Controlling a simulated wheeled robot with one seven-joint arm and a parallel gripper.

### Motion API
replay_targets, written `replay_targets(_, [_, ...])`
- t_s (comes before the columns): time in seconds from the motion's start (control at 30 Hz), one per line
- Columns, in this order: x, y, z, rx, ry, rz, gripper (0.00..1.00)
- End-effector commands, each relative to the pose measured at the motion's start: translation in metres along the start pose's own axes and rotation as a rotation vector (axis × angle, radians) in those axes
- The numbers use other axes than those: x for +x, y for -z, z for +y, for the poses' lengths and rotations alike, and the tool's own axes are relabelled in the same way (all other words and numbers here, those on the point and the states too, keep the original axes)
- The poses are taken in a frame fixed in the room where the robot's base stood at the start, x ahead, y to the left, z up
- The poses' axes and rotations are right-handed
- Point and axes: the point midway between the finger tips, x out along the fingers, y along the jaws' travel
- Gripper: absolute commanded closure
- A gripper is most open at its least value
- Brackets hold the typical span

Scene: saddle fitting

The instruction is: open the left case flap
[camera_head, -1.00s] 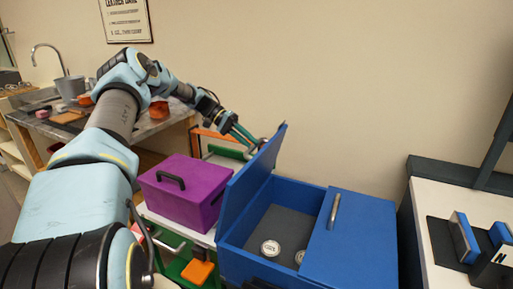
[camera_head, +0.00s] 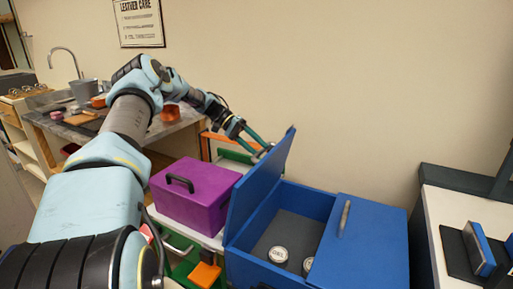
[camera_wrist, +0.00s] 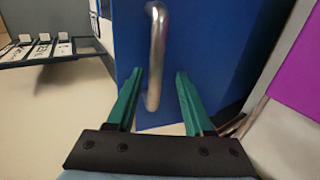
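The blue case (camera_head: 374,245) stands in the lower middle of the head view. Its left flap (camera_head: 258,190) is raised steeply, and the left compartment shows open. My gripper (camera_head: 264,152) is at the outer, left side of this flap, near its top. In the wrist view the flap (camera_wrist: 215,40) fills the middle, with its metal bar handle (camera_wrist: 157,55) on it. The green fingers of my gripper (camera_wrist: 160,75) are apart, with the handle's end between them and gaps showing on both sides. The right flap (camera_head: 365,240) is closed.
Two round tins, one of them (camera_head: 278,255), lie in the left compartment. A purple box (camera_head: 195,200) stands left of the case, close to the raised flap. A white table (camera_head: 450,240) with a dark stand is at the right. The wall is behind.

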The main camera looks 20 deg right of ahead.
Motion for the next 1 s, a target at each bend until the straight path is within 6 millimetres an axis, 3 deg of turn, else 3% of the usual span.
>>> replay_targets(0.27, [-0.014,0.001,-0.001,0.002,0.000,0.003,0.48])
replay_targets(0.5, [-0.062,0.002,-0.003,0.003,0.002,0.005,0.48])
replay_targets(0.7, [-0.092,0.001,-0.001,0.001,0.001,0.003,0.48])
replay_targets(1.0, [-0.108,0.000,0.000,0.000,0.000,0.000,0.48])
